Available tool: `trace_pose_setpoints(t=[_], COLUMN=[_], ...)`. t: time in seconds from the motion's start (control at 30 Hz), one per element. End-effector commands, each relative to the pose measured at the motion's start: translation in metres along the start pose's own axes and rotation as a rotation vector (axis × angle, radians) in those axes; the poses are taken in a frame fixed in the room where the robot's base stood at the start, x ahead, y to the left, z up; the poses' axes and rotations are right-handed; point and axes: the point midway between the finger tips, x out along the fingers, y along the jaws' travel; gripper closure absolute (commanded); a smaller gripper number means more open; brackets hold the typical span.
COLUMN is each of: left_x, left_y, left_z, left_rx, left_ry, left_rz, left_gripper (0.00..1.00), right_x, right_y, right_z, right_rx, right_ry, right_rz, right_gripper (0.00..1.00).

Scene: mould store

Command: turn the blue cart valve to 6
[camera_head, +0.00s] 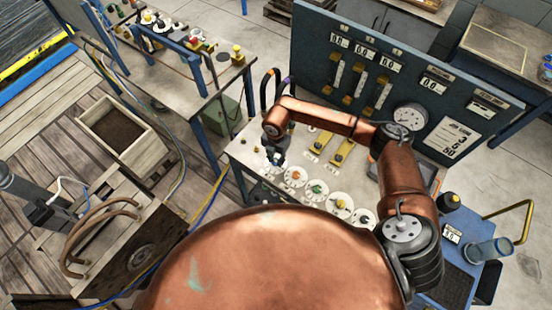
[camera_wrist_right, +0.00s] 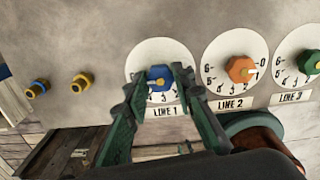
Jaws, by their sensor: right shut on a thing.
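The blue valve knob (camera_wrist_right: 158,76) sits on a white dial (camera_wrist_right: 146,52) labelled LINE 1 in the right wrist view. My right gripper (camera_wrist_right: 157,84) has its dark green fingers on both sides of the knob, shut on it. A small yellow pointer mark shows at the knob's lower edge, toward the lower numbers. The fingers cover part of the scale, so I cannot tell its exact number. In the head view my right gripper (camera_head: 275,157) is over the left end of the dial row and hides most of the blue knob. My left gripper is not in view.
An orange knob (camera_wrist_right: 241,69) on the LINE 2 dial is close to the right finger. A green knob (camera_head: 317,188) and more dials follow along the cart top. Two brass fittings (camera_wrist_right: 82,83) stand left. A gauge panel (camera_head: 345,60) rises behind the cart.

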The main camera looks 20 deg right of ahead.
Motion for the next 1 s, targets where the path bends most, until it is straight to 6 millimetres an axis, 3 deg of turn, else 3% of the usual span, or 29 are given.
trace_pose_setpoints(t=[0.03,0.07,0.3,0.67,1.0], left_x=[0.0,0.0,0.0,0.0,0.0], left_y=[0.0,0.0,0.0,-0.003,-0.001], left_z=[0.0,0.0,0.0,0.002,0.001], left_rx=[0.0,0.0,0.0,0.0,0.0], left_ry=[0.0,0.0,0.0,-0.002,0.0], left_rz=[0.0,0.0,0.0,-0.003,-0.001], left_gripper=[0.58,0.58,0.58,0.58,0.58], right_x=[0.005,0.005,0.002,-0.006,-0.07], right_y=[-0.004,-0.004,-0.002,0.0,0.001], right_z=[-0.006,-0.006,-0.003,-0.001,0.0], right_rx=[-0.004,-0.004,-0.003,-0.002,-0.003], right_ry=[0.01,0.01,0.005,0.001,0.0], right_rz=[-0.01,-0.01,-0.005,0.0,0.001], right_gripper=[1.0,0.75,0.59,0.59,0.59])
